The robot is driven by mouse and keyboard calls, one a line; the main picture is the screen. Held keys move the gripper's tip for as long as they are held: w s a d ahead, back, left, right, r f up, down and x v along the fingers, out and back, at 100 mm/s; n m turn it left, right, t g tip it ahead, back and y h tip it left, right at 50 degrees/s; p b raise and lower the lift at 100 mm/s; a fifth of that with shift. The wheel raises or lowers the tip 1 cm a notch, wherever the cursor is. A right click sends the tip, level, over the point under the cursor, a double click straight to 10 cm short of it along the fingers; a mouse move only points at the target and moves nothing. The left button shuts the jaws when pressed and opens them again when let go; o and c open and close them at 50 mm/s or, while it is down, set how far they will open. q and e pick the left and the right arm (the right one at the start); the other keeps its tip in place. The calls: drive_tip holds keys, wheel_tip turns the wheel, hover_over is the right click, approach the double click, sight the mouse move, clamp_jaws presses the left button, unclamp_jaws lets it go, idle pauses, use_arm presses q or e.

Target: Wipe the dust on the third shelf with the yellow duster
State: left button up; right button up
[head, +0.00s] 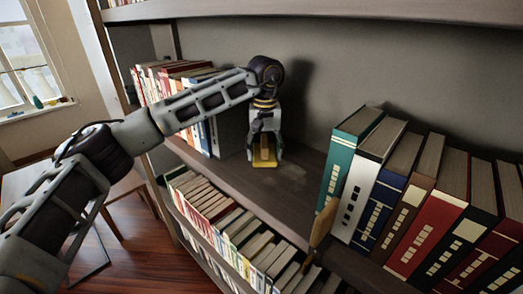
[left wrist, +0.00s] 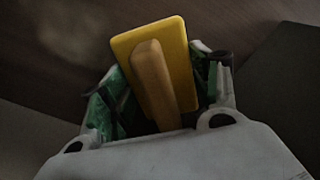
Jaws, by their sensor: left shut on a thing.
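My left gripper (head: 264,148) points down over the shelf (head: 262,188) and is shut on the yellow duster (head: 264,163). In the left wrist view the duster (left wrist: 183,58) shows as a flat yellow pad with a tan handle between the fingers (left wrist: 160,100). The pad is down at the shelf board, but I cannot tell whether it touches. A pale dusty patch (head: 289,183) lies on the board to the right of and in front of the duster. A fainter pale smudge (left wrist: 65,35) shows in the left wrist view.
A row of books (head: 190,85) stands left of the duster. Large books, starting with a green one (head: 341,165), stand to the right. A lower shelf holds more books (head: 230,225).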

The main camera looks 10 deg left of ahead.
sight(274, 157)
use_arm(q)
drive_tip(key=shift+d, duration=0.1)
use_arm(e)
drive_tip(key=shift+w, duration=0.3)
use_arm(q)
drive_tip(key=shift+s+d+f, duration=0.1)
drive_tip(key=shift+s+d, duration=0.4)
drive_tip(key=shift+d, duration=0.2)
drive_tip(key=shift+s+d+f, duration=0.1)
drive_tip(key=shift+s+d, duration=0.35)
drive_tip(key=shift+d, duration=0.2)
drive_tip(key=shift+s, duration=0.1)
drive_tip(key=shift+s+d, duration=0.45)
drive_tip(key=shift+d, duration=0.3)
drive_tip(key=shift+s+d, duration=0.45)
drive_tip(key=shift+d, duration=0.3)
drive_tip(key=shift+r, duration=0.1)
drive_tip(key=shift+s+d+r, duration=0.1)
drive_tip(key=shift+s+d, duration=0.35)
drive_tip(key=shift+d, duration=0.25)
drive_tip(key=shift+s+d+r, duration=0.1)
drive_tip(key=shift+s+d, duration=0.35)
drive_tip(key=shift+d, duration=0.25)
use_arm(e)
drive_tip(key=shift+r, duration=0.1)
